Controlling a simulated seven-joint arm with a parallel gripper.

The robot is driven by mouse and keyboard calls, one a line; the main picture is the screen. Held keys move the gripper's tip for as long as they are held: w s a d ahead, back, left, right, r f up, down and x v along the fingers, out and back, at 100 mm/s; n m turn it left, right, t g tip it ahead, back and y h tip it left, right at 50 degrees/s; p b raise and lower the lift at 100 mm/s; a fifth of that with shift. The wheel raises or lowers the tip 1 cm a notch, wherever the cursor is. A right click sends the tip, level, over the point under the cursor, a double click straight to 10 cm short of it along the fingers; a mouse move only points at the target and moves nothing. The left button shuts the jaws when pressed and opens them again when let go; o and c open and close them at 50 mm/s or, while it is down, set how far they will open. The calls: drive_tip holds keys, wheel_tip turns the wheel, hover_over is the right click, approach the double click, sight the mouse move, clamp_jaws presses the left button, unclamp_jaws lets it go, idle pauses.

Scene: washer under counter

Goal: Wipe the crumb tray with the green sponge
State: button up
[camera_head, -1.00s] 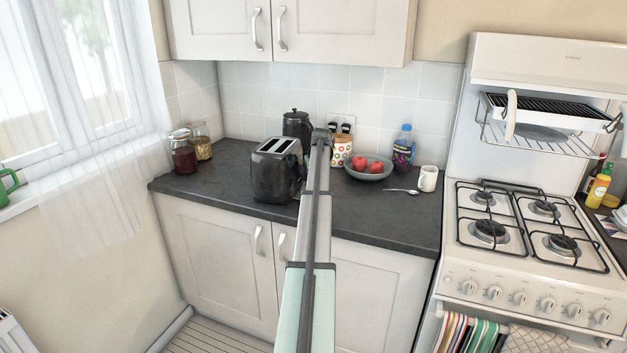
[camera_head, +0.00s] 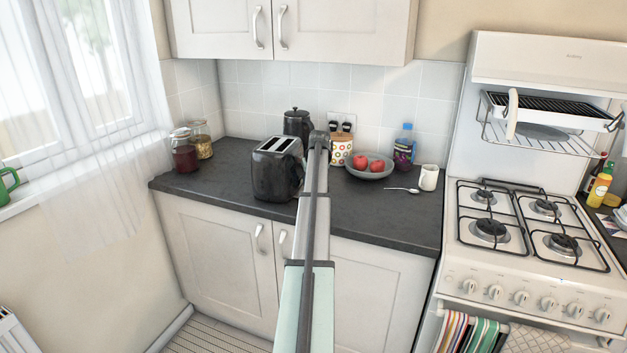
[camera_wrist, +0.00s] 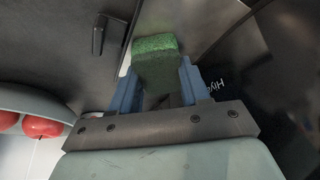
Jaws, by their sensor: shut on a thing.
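My gripper (camera_wrist: 158,74) is shut on the green sponge (camera_wrist: 155,45), which sticks out past the blue fingers in the wrist view. A flat, shiny metal sheet, apparently the crumb tray (camera_wrist: 205,18), lies just beyond and beside the sponge. I cannot tell whether the sponge touches it. A small black bar (camera_wrist: 98,35) lies at the sheet's left, perhaps its handle. The black toaster (camera_head: 277,170) stands on the counter left of my arm; its dark side with white lettering (camera_wrist: 235,95) is close on the right in the wrist view. My arm hides the gripper and sponge in the head view.
A patterned canister (camera_head: 341,150) and kettle (camera_head: 297,123) stand behind. The dark counter (camera_head: 385,220) is clear at front right.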

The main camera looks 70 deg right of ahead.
drive_tip(key=shift+s+a+f, duration=0.1)
drive_tip(key=shift+s+a, duration=0.05)
drive_tip(key=shift+a, duration=0.95)
drive_tip(key=shift+s+a, duration=0.1)
drive_tip(key=shift+a, duration=0.95)
drive_tip(key=shift+s+a, duration=0.15)
drive_tip(key=shift+a, duration=1.4)
drive_tip(key=shift+r, duration=0.3)
drive_tip(key=shift+d+r, duration=0.1)
drive_tip(key=shift+r, duration=2.8)
drive_tip(key=shift+r, duration=1.5)
